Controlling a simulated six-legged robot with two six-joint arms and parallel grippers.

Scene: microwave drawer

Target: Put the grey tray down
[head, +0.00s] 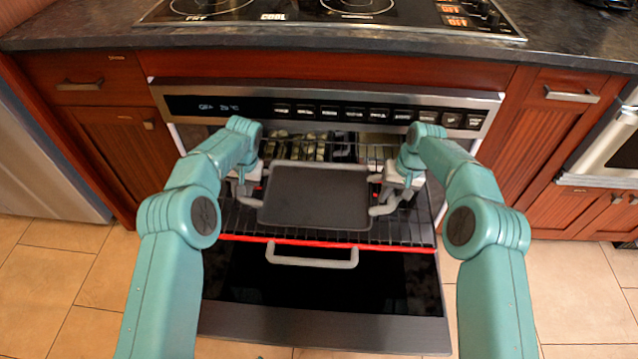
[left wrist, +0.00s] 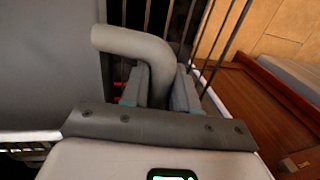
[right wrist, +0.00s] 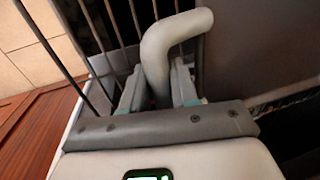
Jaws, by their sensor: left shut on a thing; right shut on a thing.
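The grey tray (head: 316,197) is a dark, shallow rectangle with a handle at each side. In the head view it is over the wire rack (head: 400,228) of the open drawer oven, roughly level; I cannot tell whether it touches the rack. My left gripper (head: 246,192) is shut on the tray's left handle, and in the left wrist view the handle (left wrist: 140,45) runs between the fingers. My right gripper (head: 388,193) is shut on the right handle, and in the right wrist view that handle (right wrist: 165,45) is between the fingers.
The control panel (head: 330,110) and the dark counter (head: 300,38) with the cooktop are above and behind. Wooden cabinets (head: 105,140) stand at both sides. Tiled floor is in front.

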